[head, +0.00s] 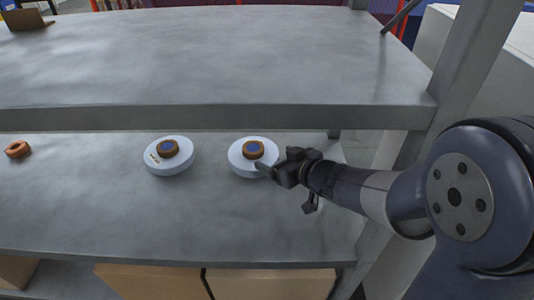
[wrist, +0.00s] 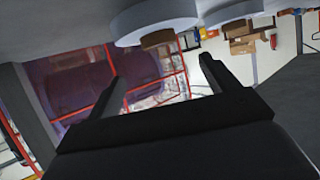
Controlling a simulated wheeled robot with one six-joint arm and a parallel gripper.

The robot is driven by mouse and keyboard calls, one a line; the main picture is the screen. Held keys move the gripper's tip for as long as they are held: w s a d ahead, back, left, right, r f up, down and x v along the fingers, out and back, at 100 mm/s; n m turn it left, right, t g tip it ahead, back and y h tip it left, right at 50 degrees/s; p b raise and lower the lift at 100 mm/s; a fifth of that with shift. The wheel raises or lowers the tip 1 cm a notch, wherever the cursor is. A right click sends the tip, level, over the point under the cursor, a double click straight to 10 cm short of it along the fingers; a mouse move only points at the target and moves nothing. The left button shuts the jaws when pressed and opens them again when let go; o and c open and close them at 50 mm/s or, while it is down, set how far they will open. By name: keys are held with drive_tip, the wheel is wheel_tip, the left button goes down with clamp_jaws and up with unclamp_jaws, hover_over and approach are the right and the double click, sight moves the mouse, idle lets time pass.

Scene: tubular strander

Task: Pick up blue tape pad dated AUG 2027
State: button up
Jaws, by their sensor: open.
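Two white discs lie on the lower shelf in the head view, the right one (head: 244,170) and the left one (head: 168,166). Each carries a brown roll with a blue centre, the right roll (head: 253,150) and the left roll (head: 170,148). No date is legible, so I cannot tell which is AUG 2027. My gripper (head: 284,182) is open at the right disc's right edge, one finger overlapping its rim in the picture. In the wrist view, my open gripper (wrist: 157,54) has nothing between its fingers; white discs (wrist: 157,20) show upside down at the top.
The upper shelf (head: 215,60) hangs above the discs, its front edge limiting room overhead. A shelf post (head: 455,70) stands at the right. A brown ring (head: 17,149) lies at far left. Cardboard boxes (head: 270,283) sit below. The shelf front is clear.

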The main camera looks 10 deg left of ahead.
sight(253, 148)
drive_tip(key=b+x, duration=0.1)
drive_tip(key=x, duration=0.4)
drive_tip(key=shift+f+b, duration=0.1)
drive_tip(key=shift+b, duration=0.2)
drive_tip(key=shift+b+x, duration=0.9)
drive_tip(key=shift+x, duration=1.95)
drive_tip(key=shift+c, duration=0.2)
drive_tip(key=c, duration=1.2)
